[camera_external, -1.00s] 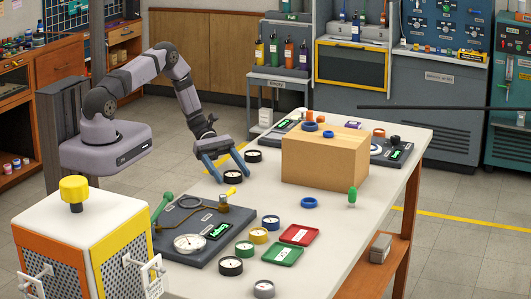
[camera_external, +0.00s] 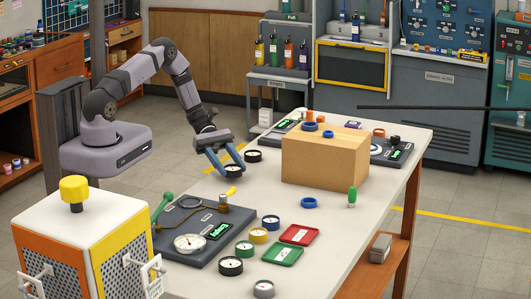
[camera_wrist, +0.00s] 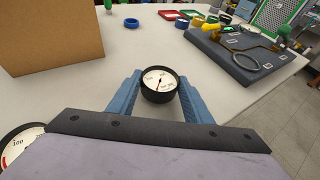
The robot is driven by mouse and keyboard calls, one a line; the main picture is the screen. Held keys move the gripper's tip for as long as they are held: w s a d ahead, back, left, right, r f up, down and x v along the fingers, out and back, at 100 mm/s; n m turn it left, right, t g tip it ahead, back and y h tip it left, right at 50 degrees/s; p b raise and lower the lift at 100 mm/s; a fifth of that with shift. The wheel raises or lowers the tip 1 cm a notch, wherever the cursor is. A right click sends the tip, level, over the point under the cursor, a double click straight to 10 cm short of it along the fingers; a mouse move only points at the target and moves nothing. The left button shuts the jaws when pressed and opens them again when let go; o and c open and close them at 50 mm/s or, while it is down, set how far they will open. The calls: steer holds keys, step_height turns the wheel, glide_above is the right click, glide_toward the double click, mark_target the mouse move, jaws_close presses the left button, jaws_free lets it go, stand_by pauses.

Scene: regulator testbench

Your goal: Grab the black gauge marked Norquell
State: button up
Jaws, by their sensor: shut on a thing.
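A round black gauge (camera_wrist: 158,86) with a white dial and a dark needle sits between the two blue fingers of my gripper (camera_wrist: 159,80), face up. My gripper is shut on it, one finger on each side. In the external view the same gauge (camera_external: 234,171) rests at the table's far left edge with my gripper (camera_external: 233,170) around it. A second black gauge (camera_external: 253,156) stands just behind it, free of the fingers. A third black gauge (camera_external: 230,266) stands at the front of the table. The maker's name is too small to read on any gauge.
A cardboard box (camera_external: 325,155) stands to the right of my gripper. The grey test board (camera_external: 205,228), coloured gauges, a red tray (camera_external: 300,235) and a green tray (camera_external: 283,255) lie nearer the front. The table (camera_external: 345,235) is clear at front right.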

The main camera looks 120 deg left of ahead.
mark_target(230, 165)
step_height(230, 165, up, 8)
steer(key=shift+r+b, duration=0.1)
steer(key=shift+b, duration=0.85)
